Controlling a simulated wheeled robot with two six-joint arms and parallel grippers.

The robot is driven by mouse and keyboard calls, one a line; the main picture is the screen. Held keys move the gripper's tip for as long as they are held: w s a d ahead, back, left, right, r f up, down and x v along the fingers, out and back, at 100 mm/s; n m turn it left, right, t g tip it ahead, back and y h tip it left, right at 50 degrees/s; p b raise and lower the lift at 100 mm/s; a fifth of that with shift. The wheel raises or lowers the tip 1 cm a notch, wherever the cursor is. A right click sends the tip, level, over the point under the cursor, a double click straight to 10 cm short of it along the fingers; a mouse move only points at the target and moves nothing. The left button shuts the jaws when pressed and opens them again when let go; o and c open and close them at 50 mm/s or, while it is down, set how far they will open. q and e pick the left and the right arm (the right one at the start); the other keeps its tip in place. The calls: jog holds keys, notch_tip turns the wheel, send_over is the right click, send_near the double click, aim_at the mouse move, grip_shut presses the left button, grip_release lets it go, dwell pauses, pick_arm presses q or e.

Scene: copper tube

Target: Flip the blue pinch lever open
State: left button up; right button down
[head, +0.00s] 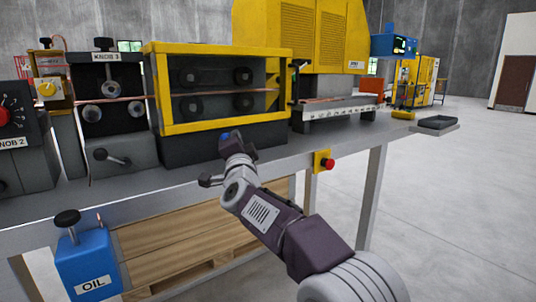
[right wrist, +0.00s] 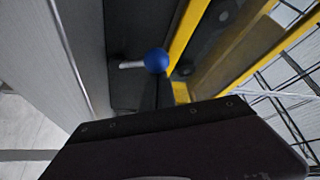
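The blue pinch lever's round knob (head: 225,135) shows in the head view at the lower front of the yellow-framed roller unit (head: 215,127), partly hidden by my gripper. In the right wrist view the blue knob (right wrist: 156,61) is near the middle, with a short pale rod (right wrist: 132,65) to its left against a dark panel. My right gripper (head: 230,147) is right at the knob. Its dark narrow finger part (right wrist: 163,92) reaches up to just below the knob; I cannot tell whether it touches. The finger gap is not visible. My left gripper is out of view.
A copper tube (head: 130,99) runs through the machines along the bench (head: 150,184). A red stop button (head: 328,164) on a yellow box is at the bench's front edge. A blue oil can (head: 88,262) and wooden pallet (head: 170,240) are low at left. Open floor lies right.

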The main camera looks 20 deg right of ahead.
jog(key=shift+s+a+f, duration=0.1)
jog(key=shift+a+f, duration=0.2)
jog(key=shift+a, duration=0.05)
jog(key=shift+f, duration=0.1)
dwell(0.5)
